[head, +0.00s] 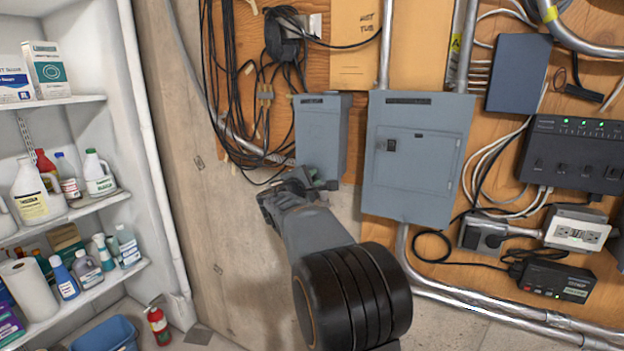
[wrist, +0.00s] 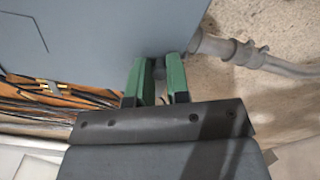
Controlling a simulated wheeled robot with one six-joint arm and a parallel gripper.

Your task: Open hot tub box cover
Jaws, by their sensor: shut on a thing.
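In the wrist view, the grey box (wrist: 90,40) fills the upper left. My gripper's green fingers (wrist: 160,72) are shut on a small grey part at the cover's lower edge. The exact contact is partly hidden between the fingers.
A larger grey electrical panel (head: 418,155) is close on the right. Black cables (head: 240,90) hang on the left. A conduit (wrist: 240,52) runs just right of my fingers in the wrist view. Shelves with bottles (head: 80,195) stand at far left.

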